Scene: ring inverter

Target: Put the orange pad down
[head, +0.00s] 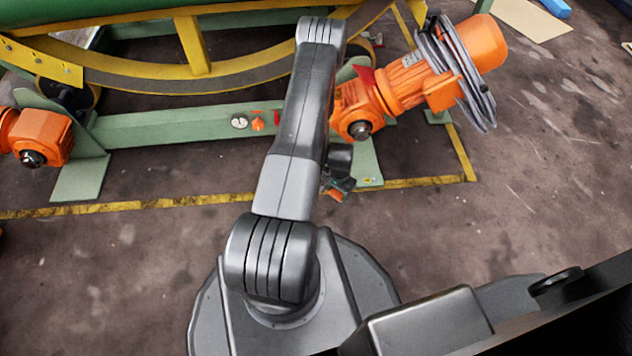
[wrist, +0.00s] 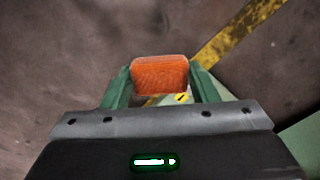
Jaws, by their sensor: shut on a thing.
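The orange pad (wrist: 160,74) is a small block with a ridged face, held between the two green fingers of my gripper (wrist: 160,82) in the wrist view. The gripper is shut on it. Floor shows beyond the pad, with no support visible right under it; its height above the floor is hard to tell. In the head view a small bit of orange (head: 335,195) shows at the end of my arm, just in front of the green frame's foot. Most of the gripper there is hidden behind my arm.
A green frame (head: 180,128) with a yellow ring (head: 200,72) stands ahead. An orange motor (head: 400,85) with a coiled grey cable (head: 455,75) is at right, another orange unit (head: 40,138) at left. A yellow floor line (head: 130,206) runs in front. Floor at right (head: 550,200) is clear.

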